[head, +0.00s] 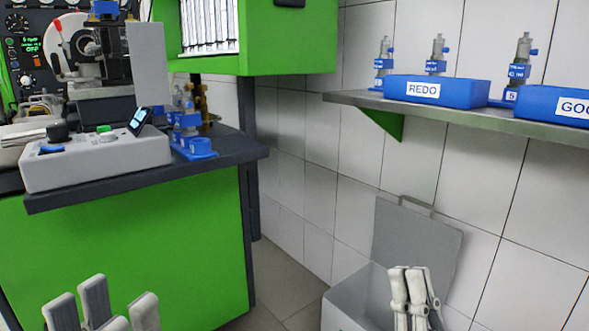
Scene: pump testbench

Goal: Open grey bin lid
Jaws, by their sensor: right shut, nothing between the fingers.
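The grey bin (347,306) stands on the floor against the tiled wall at the lower right. Its flat grey lid (412,240) stands raised, leaning back towards the wall, with a handle (400,203) along its top edge. The bin's mouth shows uncovered, though its right part is hidden behind my gripper. My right gripper (409,271) is shut and empty, in front of the lid and over the bin in the picture; I cannot tell whether it touches either. My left gripper (102,296) is open and empty at the lower left, in front of the green bench.
A green bench (140,240) with a dark top carries a control box (95,155) and blue-based pump parts (190,142). A wall shelf (450,112) with blue bins (436,91) and pump parts overhangs the right. Floor (285,285) is free between bench and bin.

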